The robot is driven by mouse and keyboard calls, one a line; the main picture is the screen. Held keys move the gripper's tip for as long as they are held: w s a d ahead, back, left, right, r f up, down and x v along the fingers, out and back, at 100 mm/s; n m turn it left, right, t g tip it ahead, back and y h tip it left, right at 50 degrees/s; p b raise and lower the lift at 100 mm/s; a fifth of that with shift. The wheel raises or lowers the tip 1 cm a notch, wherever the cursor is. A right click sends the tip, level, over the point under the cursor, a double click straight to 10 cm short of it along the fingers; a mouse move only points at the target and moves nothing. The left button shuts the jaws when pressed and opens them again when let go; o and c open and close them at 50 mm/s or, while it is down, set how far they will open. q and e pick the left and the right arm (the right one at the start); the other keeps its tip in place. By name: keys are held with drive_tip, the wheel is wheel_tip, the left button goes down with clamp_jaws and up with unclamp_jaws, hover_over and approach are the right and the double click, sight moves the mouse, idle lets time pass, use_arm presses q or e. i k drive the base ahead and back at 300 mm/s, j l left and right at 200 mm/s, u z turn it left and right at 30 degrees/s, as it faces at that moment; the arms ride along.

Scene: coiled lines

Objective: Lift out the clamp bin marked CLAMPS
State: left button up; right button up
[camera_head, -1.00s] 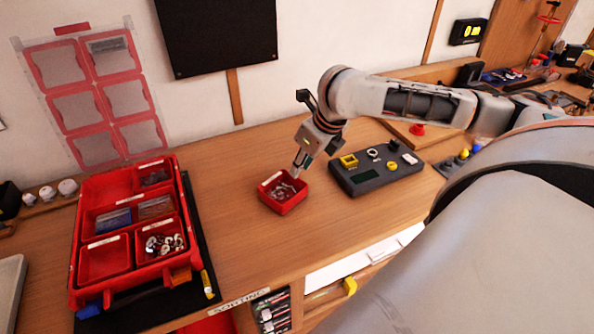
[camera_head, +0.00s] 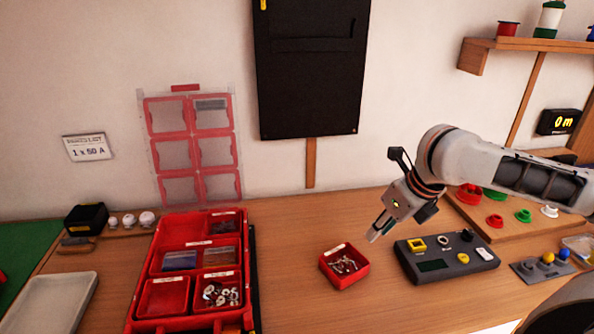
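A small red bin (camera_head: 344,268) with a white label on its rim stands alone on the wooden bench and holds shiny metal pieces. Its label is too small to read. My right gripper (camera_head: 375,236) points down-left, just above and right of this bin, apart from it. Its fingers look close together, but their gap is unclear. A red case (camera_head: 195,212) at the left has several labelled compartments. One holds metal rings or clamps (camera_head: 220,295), others hold blue-grey pieces, and some look empty. Their labels are unreadable too, so I cannot tell which is CLAMPS. My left gripper is not in view.
A dark grey device (camera_head: 447,262) with buttons sits right of the small bin. A pale tray (camera_head: 48,305) and black box (camera_head: 86,218) are at the left. A board with coloured knobs (camera_head: 523,214) is behind right. Bare bench lies between case and bin.

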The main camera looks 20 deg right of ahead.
sight(168, 297)
drive_tip(key=k, duration=1)
